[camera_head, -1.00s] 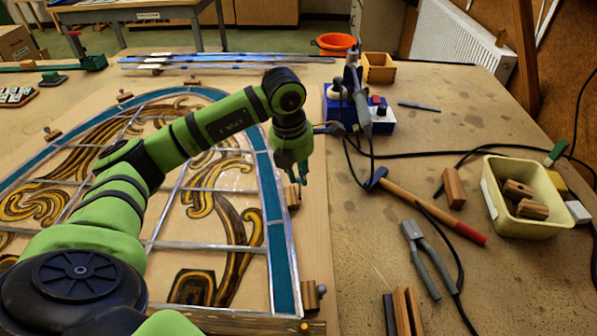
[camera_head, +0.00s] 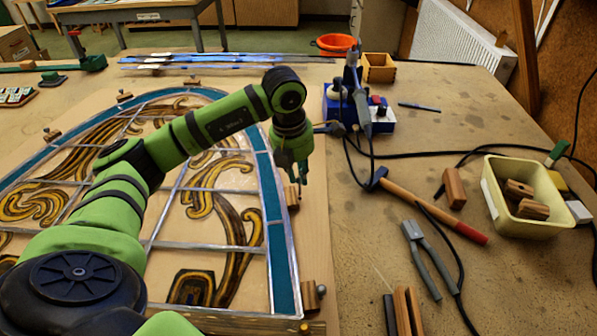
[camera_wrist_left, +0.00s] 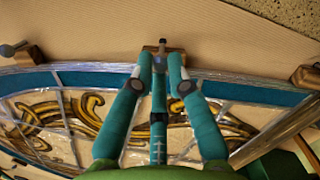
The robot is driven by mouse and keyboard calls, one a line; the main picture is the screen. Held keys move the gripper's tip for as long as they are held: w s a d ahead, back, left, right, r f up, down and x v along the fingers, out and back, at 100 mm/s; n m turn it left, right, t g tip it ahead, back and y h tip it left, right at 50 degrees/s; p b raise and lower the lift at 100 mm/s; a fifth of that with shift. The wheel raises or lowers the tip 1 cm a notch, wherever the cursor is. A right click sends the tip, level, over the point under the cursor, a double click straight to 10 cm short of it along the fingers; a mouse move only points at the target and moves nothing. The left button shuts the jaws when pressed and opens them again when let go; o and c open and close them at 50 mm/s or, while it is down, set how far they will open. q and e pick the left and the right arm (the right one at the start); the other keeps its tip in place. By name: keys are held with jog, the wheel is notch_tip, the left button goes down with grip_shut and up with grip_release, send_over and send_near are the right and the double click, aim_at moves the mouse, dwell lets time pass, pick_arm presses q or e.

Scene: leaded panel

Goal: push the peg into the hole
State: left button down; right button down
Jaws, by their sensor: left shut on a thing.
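My left gripper (camera_head: 295,172) reaches down over the right edge of the leaded panel (camera_head: 278,225). It is beside a small wooden block (camera_head: 293,196) at that edge. In the left wrist view the gripper (camera_wrist_left: 160,82) has its fingers closed in around a small grey-blue piece, which I take to be the peg (camera_wrist_left: 159,64). The wooden block (camera_wrist_left: 151,50) is just beyond the fingertips, with a dark stub on it. The fingers and block hide the hole, so I cannot tell how deep the peg sits. My right gripper is not in view.
More wooden blocks with pins stand around the panel, one at its lower right (camera_head: 311,297). A hammer (camera_head: 428,208), pliers (camera_head: 428,258), a cream tub (camera_head: 520,225) and a blue soldering station (camera_head: 378,118) lie to the right. Cables cross the table.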

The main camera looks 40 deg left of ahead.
pick_arm(q)
jog(key=shift+f+b, duration=0.95)
jog(key=shift+f, duration=0.2)
jog(key=c, duration=1.1)
grip_release()
jog(key=shift+r, duration=0.1)
jog(key=r, duration=0.4)
jog(key=s+r, duration=0.1)
jog(key=r, duration=0.7)
jog(key=shift+s+a, duration=0.25)
jog(key=shift+s, duration=0.1)
jog(key=shift+f, duration=0.1)
